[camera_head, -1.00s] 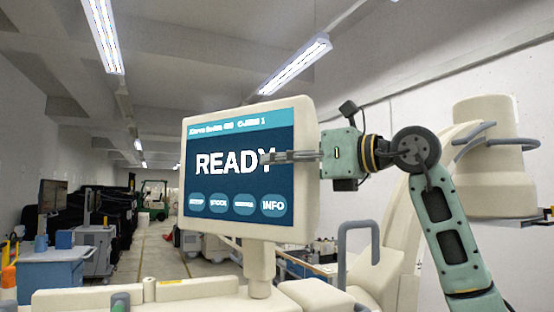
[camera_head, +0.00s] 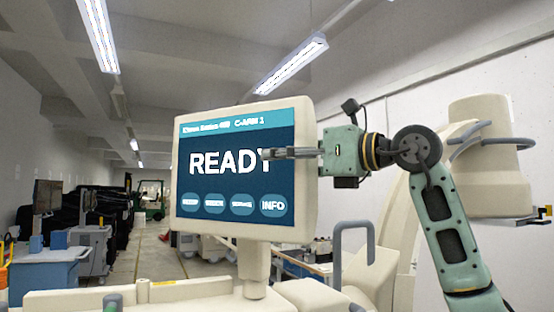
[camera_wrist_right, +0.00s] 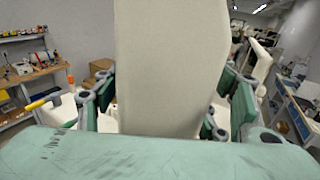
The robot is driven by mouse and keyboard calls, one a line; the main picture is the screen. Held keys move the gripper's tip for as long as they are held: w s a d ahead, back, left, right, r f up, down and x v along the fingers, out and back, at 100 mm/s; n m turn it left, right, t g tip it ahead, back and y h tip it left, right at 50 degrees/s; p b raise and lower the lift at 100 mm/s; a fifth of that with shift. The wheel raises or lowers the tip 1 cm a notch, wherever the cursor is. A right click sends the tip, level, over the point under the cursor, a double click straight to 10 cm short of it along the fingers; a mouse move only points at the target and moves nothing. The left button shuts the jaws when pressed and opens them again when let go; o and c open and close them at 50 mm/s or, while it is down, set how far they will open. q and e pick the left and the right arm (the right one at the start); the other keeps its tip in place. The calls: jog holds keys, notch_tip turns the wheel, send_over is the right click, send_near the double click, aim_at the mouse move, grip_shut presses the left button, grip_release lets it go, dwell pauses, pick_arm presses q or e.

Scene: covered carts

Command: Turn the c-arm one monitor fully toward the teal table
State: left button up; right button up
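The c-arm one monitor (camera_head: 235,225) is a cream panel on a short post. Its blue screen reads READY, faces me and is turned slightly to the left. My right gripper (camera_head: 272,154) is at the monitor's right edge, with one finger lying across the screen's front. The other finger is hidden behind the panel. In the right wrist view the cream panel edge (camera_wrist_right: 170,65) stands between the two widely spread fingers (camera_wrist_right: 163,108); a gap shows on the left side. Firm contact cannot be told. My left gripper is not in view. No clearly teal table can be made out.
The cream cart top (camera_head: 190,292) lies below the monitor, with a grey handle (camera_head: 340,240) to the right. A blue cart (camera_head: 45,270) stands at the left. A workbench (camera_wrist_right: 35,75) shows at the wrist view's left. An open aisle runs behind the monitor.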

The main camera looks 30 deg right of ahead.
jog(key=shift+o, duration=0.4)
jog(key=shift+d+f, duration=0.25)
jog(key=shift+d, duration=0.3)
jog(key=shift+a, duration=0.15)
jog(key=shift+w+a+f, duration=0.1)
jog(key=shift+w+a, duration=0.05)
jog(key=v, duration=1.2)
